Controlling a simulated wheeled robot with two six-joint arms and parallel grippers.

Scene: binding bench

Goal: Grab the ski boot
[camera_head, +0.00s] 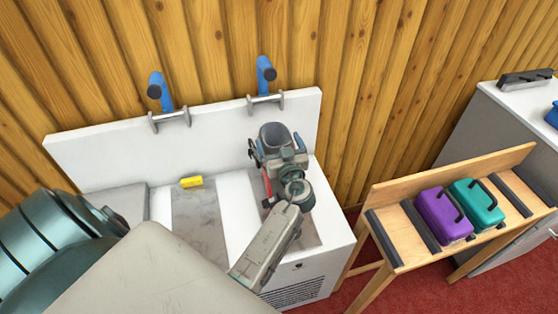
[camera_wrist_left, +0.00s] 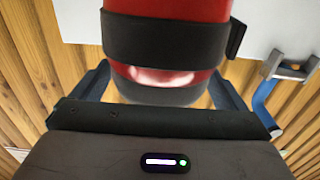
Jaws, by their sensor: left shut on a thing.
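The ski boot (camera_wrist_left: 165,30) is red with black straps and fills the upper middle of the left wrist view. In the head view most of it is hidden by my arm, and a small red part (camera_head: 266,182) shows beside the gripper. My left gripper (camera_head: 272,172) is over the right part of the white bench, shut on the boot. In the left wrist view its two dark fingers (camera_wrist_left: 160,92) stand on either side of the boot. My right gripper is not in view.
The white bench (camera_head: 232,205) has grey inset panels and a yellow block (camera_head: 191,182). Two blue-handled holders (camera_head: 160,88) (camera_head: 265,74) are on its back panel. To the right, a wooden stand (camera_head: 384,238) bears a purple case (camera_head: 440,218) and a teal case (camera_head: 477,204).

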